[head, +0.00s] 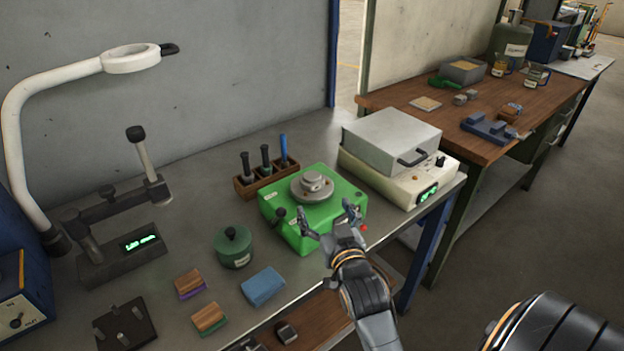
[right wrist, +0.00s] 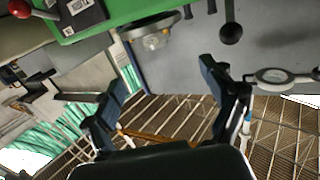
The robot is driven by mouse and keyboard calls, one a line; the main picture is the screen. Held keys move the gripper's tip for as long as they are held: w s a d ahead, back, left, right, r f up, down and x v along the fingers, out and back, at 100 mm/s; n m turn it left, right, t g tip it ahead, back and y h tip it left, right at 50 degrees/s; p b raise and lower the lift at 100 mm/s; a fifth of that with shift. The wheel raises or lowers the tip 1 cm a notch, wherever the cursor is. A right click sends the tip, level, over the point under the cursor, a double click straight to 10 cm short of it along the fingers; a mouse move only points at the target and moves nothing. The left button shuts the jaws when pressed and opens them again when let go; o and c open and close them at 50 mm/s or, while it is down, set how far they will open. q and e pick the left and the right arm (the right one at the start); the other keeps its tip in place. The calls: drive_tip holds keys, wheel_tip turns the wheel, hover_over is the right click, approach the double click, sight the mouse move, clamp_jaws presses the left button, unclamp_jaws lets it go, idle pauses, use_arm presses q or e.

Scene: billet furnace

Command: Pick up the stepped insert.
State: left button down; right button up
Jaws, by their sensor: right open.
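A grey round stepped piece (head: 313,181), which looks like the stepped insert, sits on a round grey plate (head: 298,192) on top of the green machine (head: 340,205). It also shows near the top of the right wrist view (right wrist: 156,40), beyond the fingertips. My right gripper (head: 328,213) is open and empty at the near side of the green machine. Its two fingers point toward the stepped piece, with a gap between. The fingers also show apart in the right wrist view (right wrist: 161,76). My left gripper is not in view.
A white oven-like unit (head: 395,160) stands right of the green machine, and a tool rack (head: 262,178) behind it. The bench's front edge is below my right gripper.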

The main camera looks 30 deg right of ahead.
sight(314, 181)
drive_tip(key=x, duration=0.5)
drive_tip(key=shift+w+d+f+p, duration=0.1)
drive_tip(key=shift+w+p, duration=0.15)
drive_tip(key=shift+p, duration=0.15)
drive_tip(key=p+x, duration=0.1)
drive_tip(key=x, duration=0.3)
drive_tip(key=shift+w+d+p, duration=0.2)
drive_tip(key=shift+d+p, duration=0.15)
drive_tip(key=shift+d, duration=0.1)
drive_tip(key=shift+w+d+f, duration=0.1)
drive_tip(key=shift+w, duration=0.25)
drive_tip(key=shift+s, duration=0.1)
drive_tip(key=c, duration=0.3)
clamp_jaws()
